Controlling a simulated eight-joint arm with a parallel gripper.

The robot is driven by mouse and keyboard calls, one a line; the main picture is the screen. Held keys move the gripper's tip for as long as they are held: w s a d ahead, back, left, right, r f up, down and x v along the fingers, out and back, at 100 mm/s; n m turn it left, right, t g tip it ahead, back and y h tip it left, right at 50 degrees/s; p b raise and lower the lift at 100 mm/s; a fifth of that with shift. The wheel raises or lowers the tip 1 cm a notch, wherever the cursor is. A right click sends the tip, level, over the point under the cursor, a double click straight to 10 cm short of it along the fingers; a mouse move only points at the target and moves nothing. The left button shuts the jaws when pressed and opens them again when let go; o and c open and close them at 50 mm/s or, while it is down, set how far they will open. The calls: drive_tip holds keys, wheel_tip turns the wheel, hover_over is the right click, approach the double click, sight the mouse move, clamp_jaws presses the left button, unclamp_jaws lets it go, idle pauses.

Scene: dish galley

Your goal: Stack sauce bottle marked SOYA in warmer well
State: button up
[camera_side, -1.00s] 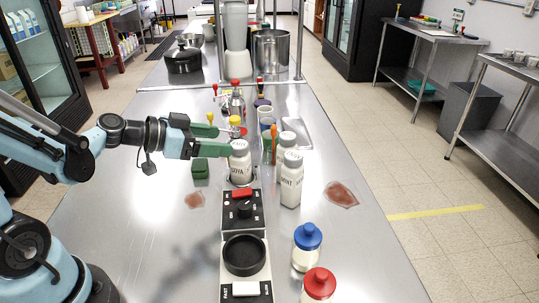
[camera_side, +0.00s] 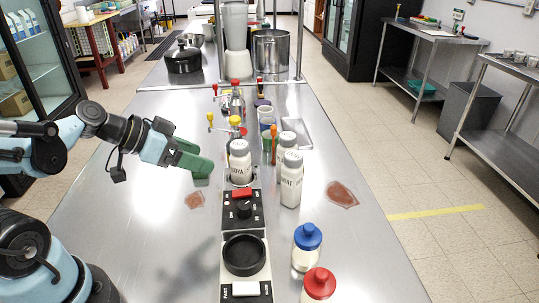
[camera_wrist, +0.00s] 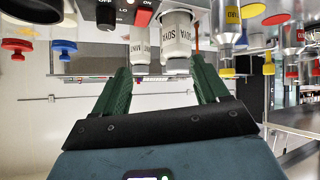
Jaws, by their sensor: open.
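The white sauce bottle marked SOYA (camera_side: 240,164) stands upright at the far end of the warmer panel, its base within the dark rim of the warmer well (camera_side: 229,182). How deep it sits is hard to tell. My gripper (camera_side: 203,160) is left of the bottle, apart from it, with green fingers open and empty. In the wrist view the SOYA bottle (camera_wrist: 178,42) appears upside down beyond the fingertips, roughly between the two open fingers (camera_wrist: 162,80). No finger touches it there.
White bottles, one marked MINT (camera_side: 291,182), stand right of the well. A control panel (camera_side: 241,222) with black knob and red switch lies in front. Blue-capped (camera_side: 307,246) and red-capped (camera_side: 318,284) jars are at front right.

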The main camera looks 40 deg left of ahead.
drive_tip(key=shift+s+d+r+n+g+y, duration=0.1)
drive_tip(key=shift+s+d+n+g+y, duration=0.15)
drive_tip(key=shift+s+n+g+y, duration=0.55)
drive_tip(key=shift+s+d+n+g+y, duration=0.35)
drive_tip(key=shift+n+y, duration=0.45)
drive_tip(key=shift+y, duration=0.5)
